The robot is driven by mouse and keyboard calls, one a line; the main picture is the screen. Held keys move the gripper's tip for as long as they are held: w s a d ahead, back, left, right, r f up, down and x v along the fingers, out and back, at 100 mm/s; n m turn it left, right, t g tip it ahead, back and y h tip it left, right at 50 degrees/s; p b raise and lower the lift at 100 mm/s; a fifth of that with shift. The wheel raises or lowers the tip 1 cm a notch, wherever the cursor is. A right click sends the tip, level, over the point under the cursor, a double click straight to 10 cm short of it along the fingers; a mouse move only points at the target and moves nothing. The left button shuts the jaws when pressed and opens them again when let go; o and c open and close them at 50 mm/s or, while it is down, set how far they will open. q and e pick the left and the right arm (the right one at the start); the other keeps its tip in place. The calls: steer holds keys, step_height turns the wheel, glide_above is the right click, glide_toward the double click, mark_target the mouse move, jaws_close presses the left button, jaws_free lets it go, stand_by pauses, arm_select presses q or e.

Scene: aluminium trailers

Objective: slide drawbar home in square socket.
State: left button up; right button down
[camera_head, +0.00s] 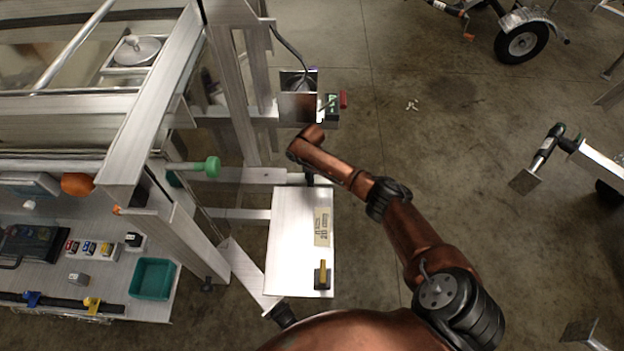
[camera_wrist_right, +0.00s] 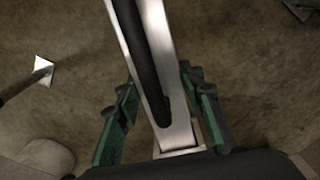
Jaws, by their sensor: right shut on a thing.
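My right gripper (camera_wrist_right: 159,85) shows in the right wrist view, with green-padded fingers on both sides of a pale aluminium bar, apparently the drawbar (camera_wrist_right: 136,25). It is shut on the bar. A black strip lies along the bar's face. In the head view my copper right arm reaches up and left to the trailer frame (camera_head: 232,95); its gripper cannot be made out clearly there. A square metal piece with a dark upper part (camera_head: 298,107) sits just above the arm's end. I cannot tell whether it is the socket, nor how far the bar is seated. My left gripper is out of view.
A pale metal panel (camera_head: 290,240) lies below the arm's end. A bench with a teal bin (camera_head: 152,279) and small parts stands at lower left. A green knob (camera_head: 211,167) juts from the frame. Another trailer's wheel (camera_head: 522,42) is at upper right. Open floor lies right of the arm.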

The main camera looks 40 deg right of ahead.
mark_target(296, 179)
steer(key=shift+w+a+r+b, duration=0.15)
steer(key=shift+w+a+b, duration=0.95)
steer(key=shift+w+a, duration=1.05)
stand_by(0.9)
steer(key=c, duration=1.5)
jaws_free()
steer(key=shift+s+a, duration=0.1)
steer(key=shift+c, duration=0.2)
steer(key=o, duration=0.3)
steer(key=shift+s, duration=0.1)
steer(key=shift+s+f, duration=0.15)
steer(key=shift+f, duration=0.05)
step_height(296, 179, up, 12)
steer(key=shift+r, duration=0.15)
